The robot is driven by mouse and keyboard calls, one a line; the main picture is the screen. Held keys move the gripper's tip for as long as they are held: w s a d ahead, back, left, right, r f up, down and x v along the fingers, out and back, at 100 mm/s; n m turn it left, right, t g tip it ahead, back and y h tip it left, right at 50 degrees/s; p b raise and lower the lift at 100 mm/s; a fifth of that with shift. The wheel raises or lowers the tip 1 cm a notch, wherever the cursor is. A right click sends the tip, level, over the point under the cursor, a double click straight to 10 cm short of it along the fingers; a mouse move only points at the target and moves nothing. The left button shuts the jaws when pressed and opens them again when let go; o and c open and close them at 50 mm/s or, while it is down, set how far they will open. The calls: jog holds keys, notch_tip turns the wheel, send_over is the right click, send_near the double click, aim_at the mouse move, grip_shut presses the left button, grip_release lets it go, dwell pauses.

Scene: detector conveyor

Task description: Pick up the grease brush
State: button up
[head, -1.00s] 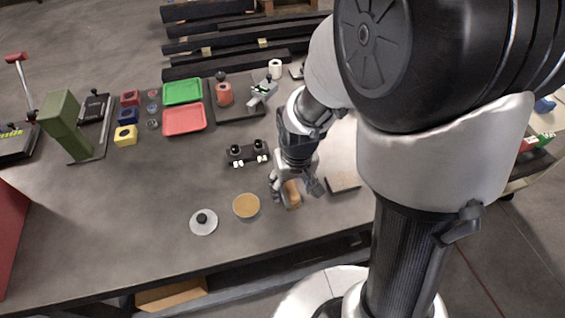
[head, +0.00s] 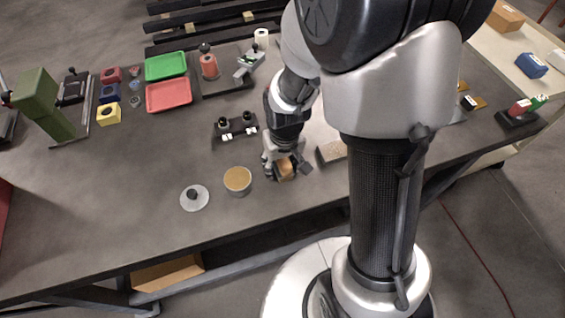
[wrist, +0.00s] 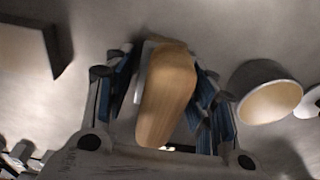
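The grease brush shows its pale wooden handle (head: 286,170) on the table near the front edge, beside a pot of tan grease. In the wrist view the wooden handle (wrist: 168,95) fills the middle, between my two blue-padded fingers. My gripper (head: 286,169) is low over the brush, pointing down, with its fingers spread on both sides of the handle. It also shows in the wrist view (wrist: 165,88). The fingers look open; whether a pad touches the wood I cannot tell. The bristles are hidden.
The grease pot (head: 238,180) stands close to the left of my gripper, with a round lid (head: 194,198) further left. A black fixture (head: 235,127) stands behind. The front-left table is clear.

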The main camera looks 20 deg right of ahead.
jog(key=c, duration=1)
jog(key=shift+r, duration=0.1)
notch_tip(320, 180, up, 20)
jog(key=p, duration=0.6)
jog(key=shift+p, duration=0.3)
jog(key=o, duration=0.7)
jog(key=c, duration=0.4)
